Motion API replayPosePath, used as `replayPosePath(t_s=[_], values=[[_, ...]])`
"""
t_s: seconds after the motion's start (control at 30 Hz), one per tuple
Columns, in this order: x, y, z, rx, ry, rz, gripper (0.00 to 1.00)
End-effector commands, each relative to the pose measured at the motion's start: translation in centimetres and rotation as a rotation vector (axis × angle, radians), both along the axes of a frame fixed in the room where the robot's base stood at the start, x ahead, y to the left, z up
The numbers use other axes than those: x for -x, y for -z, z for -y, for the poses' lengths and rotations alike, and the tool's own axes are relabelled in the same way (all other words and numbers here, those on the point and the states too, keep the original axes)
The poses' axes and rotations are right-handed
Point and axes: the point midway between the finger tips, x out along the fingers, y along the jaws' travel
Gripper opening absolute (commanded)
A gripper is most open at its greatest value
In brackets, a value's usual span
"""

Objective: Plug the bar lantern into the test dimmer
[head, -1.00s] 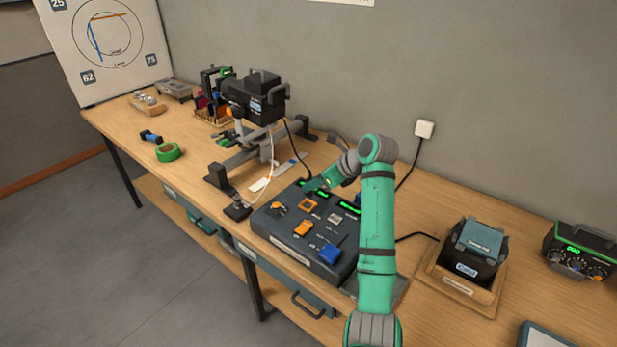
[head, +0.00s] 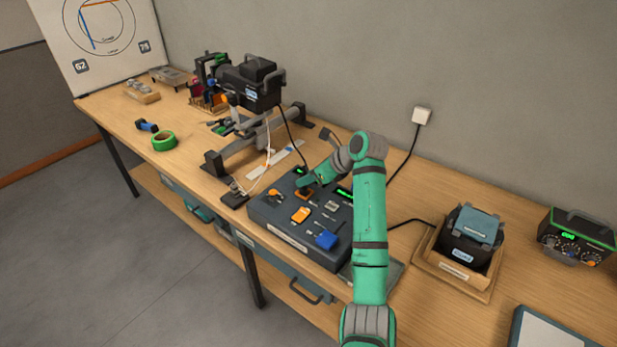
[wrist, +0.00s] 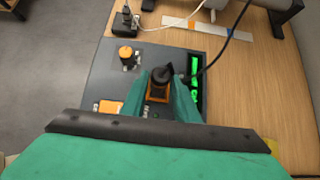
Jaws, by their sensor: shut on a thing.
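My gripper (wrist: 163,88) is shut on a black plug (wrist: 162,72), with a finger on each side of it. The plug is over an orange-rimmed square socket (wrist: 158,94) on the dark dimmer console (head: 285,240). I cannot tell whether it is seated or just above. A black cable (wrist: 232,42) leads away from the plug. In the head view my gripper (head: 306,188) is low over the same socket and hides most of the plug. The black lantern (head: 250,82) hangs on a grey bar stand behind the console, a dark cable running down from it.
Green displays (wrist: 196,80) lie beside the plug. A power strip (head: 235,196) is left of the console; a wooden tray (head: 455,278) stands right.

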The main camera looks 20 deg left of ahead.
Motion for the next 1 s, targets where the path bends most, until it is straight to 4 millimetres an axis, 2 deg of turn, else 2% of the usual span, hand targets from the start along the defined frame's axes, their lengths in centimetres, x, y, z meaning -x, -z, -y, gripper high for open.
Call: replayPosePath(t_s=[0.4, 1.0], values=[[0.06, -0.02, 0.51, 0.013, 0.004, -0.002, 0.01], [0.01, -0.03, -0.12, 0.013, 0.001, -0.001, 0.01]])
